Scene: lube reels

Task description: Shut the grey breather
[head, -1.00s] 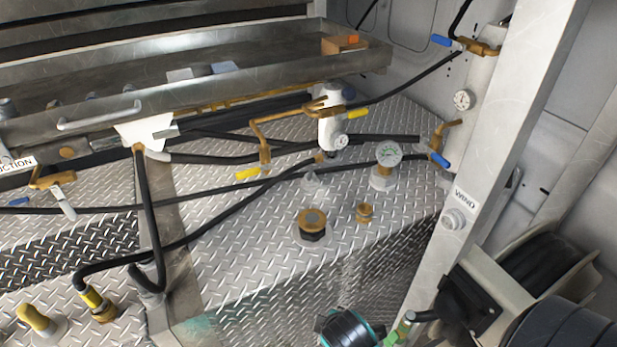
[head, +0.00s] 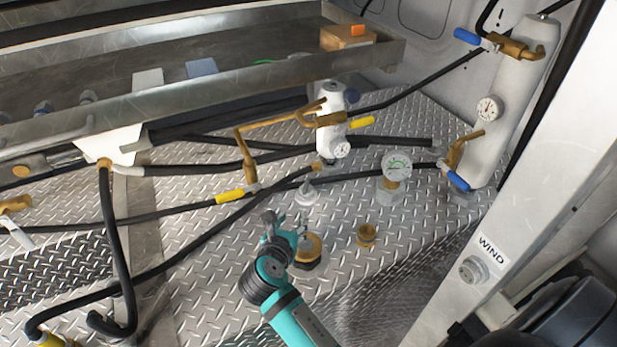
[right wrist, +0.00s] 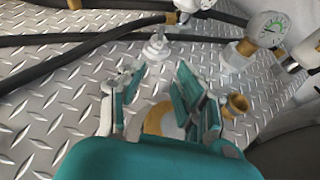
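The grey breather, as I take it, is a small pale grey fitting (head: 306,196) with a round base and a narrower top. It stands on the diamond-plate deck behind the brass-topped black cap. It also shows in the right wrist view (right wrist: 156,48), beyond my fingers. Whether its top is open or shut is too small to tell. My right gripper (head: 286,219) is open and empty, just in front of the breather and apart from it. Its spread fingers show in the right wrist view (right wrist: 158,80). My left gripper is not in view.
A brass-topped black cap (head: 309,249) sits right beside my right gripper. A brass plug (head: 366,236) and a dial gauge (head: 396,166) stand to the right. Black hoses (head: 210,168) and a yellow-handled valve (head: 236,194) lie behind and left.

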